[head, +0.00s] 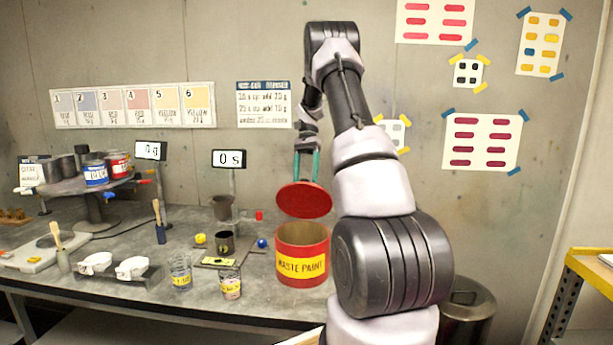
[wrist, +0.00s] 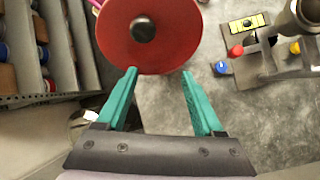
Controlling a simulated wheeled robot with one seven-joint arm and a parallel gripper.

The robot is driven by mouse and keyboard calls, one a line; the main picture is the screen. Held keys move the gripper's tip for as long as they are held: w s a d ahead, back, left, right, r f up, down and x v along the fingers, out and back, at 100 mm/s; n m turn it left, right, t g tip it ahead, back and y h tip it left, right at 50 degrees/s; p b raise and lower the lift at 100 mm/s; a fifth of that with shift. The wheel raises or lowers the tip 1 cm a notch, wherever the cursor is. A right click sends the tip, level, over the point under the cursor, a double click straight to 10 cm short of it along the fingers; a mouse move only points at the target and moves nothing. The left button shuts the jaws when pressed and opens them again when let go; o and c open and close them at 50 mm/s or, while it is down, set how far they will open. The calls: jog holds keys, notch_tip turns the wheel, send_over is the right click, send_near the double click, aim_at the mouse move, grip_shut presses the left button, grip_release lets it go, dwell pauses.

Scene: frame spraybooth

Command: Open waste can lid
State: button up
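The waste can (head: 302,267) is a red cylinder with a yellow "WASTE PAINT" label, on the bench in the head view. Its mouth is uncovered at the front. The round red lid (head: 304,203) is above and behind the mouth, apart from the front rim; I cannot tell what supports it. In the wrist view the lid (wrist: 172,48) shows its top face and dark round knob (wrist: 144,29). My gripper (head: 306,178) has teal fingers pointing down at the lid. In the wrist view my gripper (wrist: 159,72) is open, and the knob shows beyond the fingertips, left of centre.
Paint cans (head: 95,173) sit on a raised stand at left. A grey bin (head: 467,312) stands at right.

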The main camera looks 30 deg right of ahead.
jog(key=v, duration=1)
jog(key=shift+d+r, duration=0.15)
jog(key=shift+r, duration=0.25)
jog(key=shift+w, duration=0.1)
